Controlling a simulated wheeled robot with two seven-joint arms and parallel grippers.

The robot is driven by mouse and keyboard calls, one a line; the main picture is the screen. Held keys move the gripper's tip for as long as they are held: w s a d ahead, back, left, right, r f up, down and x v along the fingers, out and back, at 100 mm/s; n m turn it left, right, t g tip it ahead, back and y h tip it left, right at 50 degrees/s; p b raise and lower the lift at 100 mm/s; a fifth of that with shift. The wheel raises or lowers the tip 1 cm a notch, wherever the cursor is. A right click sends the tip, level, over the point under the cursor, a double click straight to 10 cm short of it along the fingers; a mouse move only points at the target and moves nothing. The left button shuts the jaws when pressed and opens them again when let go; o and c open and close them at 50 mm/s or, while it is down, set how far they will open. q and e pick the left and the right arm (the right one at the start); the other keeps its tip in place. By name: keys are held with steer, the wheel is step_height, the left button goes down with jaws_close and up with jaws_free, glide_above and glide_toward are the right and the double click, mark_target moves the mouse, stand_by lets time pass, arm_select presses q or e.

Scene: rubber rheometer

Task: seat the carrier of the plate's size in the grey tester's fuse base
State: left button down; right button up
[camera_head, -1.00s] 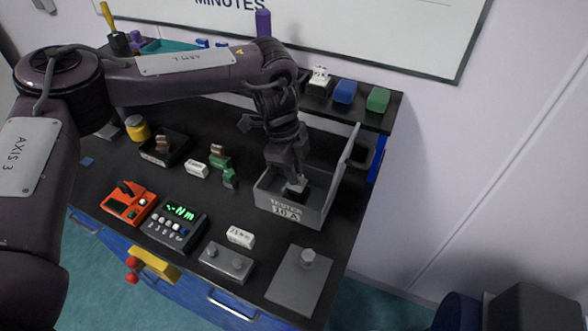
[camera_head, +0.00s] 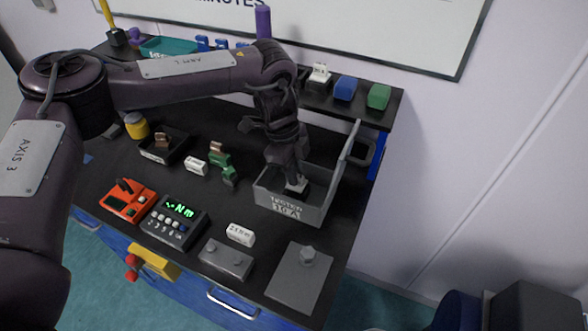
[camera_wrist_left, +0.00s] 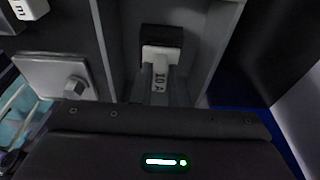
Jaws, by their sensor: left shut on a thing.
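The grey tester (camera_head: 284,211) is an open box with its lid raised on the right. The plate on its front reads "TESTER 10 A". My left gripper (camera_head: 297,185) reaches down inside the box and is shut on a white carrier (camera_wrist_left: 160,56). The carrier is marked "10 A" in the left wrist view. Its far end meets a black fuse base (camera_wrist_left: 161,35); I cannot tell whether it is fully in. In the head view the gripper hides most of the carrier and base. My right gripper is not in view.
Other white blocks lie on the bench (camera_head: 195,164), near its front (camera_head: 240,234) and on the back shelf (camera_head: 320,73). The shelf also holds a blue block (camera_head: 345,88) and a green block (camera_head: 379,97). A grey plate with a bolt (camera_head: 298,280) lies in front of the tester.

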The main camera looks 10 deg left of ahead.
arm_select(q)
steer(key=shift+b+x, duration=0.35)
steer(key=shift+x, duration=0.45)
steer(key=c, duration=1.3)
jaws_free()
steer(key=shift+a+r, duration=0.1)
steer(key=shift+a, duration=0.05)
steer(key=shift+c, duration=0.2)
steer(key=shift+r, duration=0.1)
steer(key=p+v, duration=0.2)
steer(key=d+p+v, duration=0.1)
steer(key=p+v, duration=0.1)
steer(key=shift+s+a+r, duration=0.1)
steer(key=shift+r, duration=0.4)
steer(key=shift+f, duration=0.15)
